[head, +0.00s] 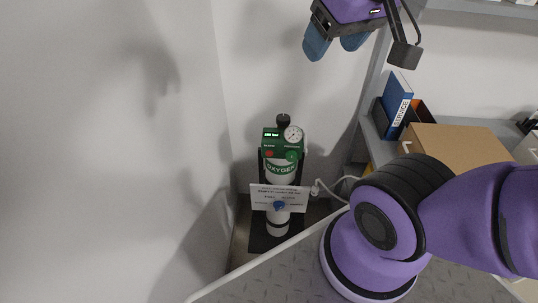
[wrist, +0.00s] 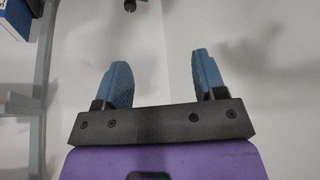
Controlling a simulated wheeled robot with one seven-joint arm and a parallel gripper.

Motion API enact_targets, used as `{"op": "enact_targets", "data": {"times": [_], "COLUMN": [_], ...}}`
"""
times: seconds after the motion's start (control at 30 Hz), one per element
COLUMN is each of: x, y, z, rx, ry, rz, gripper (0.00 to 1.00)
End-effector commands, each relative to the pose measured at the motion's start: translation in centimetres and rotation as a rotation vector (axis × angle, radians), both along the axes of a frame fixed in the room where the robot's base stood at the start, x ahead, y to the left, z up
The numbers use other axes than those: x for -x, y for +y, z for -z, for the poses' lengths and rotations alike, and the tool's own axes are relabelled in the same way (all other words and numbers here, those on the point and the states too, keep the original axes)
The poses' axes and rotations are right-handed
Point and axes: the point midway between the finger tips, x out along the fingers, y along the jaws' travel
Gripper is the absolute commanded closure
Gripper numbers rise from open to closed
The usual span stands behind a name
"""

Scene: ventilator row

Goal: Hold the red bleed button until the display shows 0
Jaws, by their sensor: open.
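The oxygen cylinder (head: 279,222) stands upright in the corner in the head view, with a green regulator head labelled OXYGEN (head: 281,168). The red bleed button (head: 269,154) is on the left of the green panel. The small dark display (head: 271,134) sits above it; its lit digits are too small to read surely. A round gauge (head: 293,134) is at the panel's upper right. My gripper (head: 336,48) is open and empty, high above and to the right of the cylinder. The wrist view shows its two blue fingers (wrist: 160,80) spread apart, with nothing between them.
A white sign (head: 279,197) hangs on the cylinder's front. A grey shelf at right holds a blue SERVICE binder (head: 398,104) and a cardboard box (head: 457,150). A white tube (head: 330,187) runs right from the cylinder. Bare walls (head: 110,130) enclose the corner.

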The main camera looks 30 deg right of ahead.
Motion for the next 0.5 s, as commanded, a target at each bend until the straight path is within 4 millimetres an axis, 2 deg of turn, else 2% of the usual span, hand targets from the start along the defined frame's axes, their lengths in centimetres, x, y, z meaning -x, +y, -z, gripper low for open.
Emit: {"op": "enact_targets", "data": {"times": [0.03, 0.27, 0.5], "x": [0.00, 0.00, 0.00], "y": [0.00, 0.00, 0.00], "z": [0.00, 0.00, 0.00], "rx": [0.000, 0.000, 0.000], "ry": [0.000, 0.000, 0.000], "rz": [0.000, 0.000, 0.000], "gripper": [0.47, 1.00, 1.00]}}
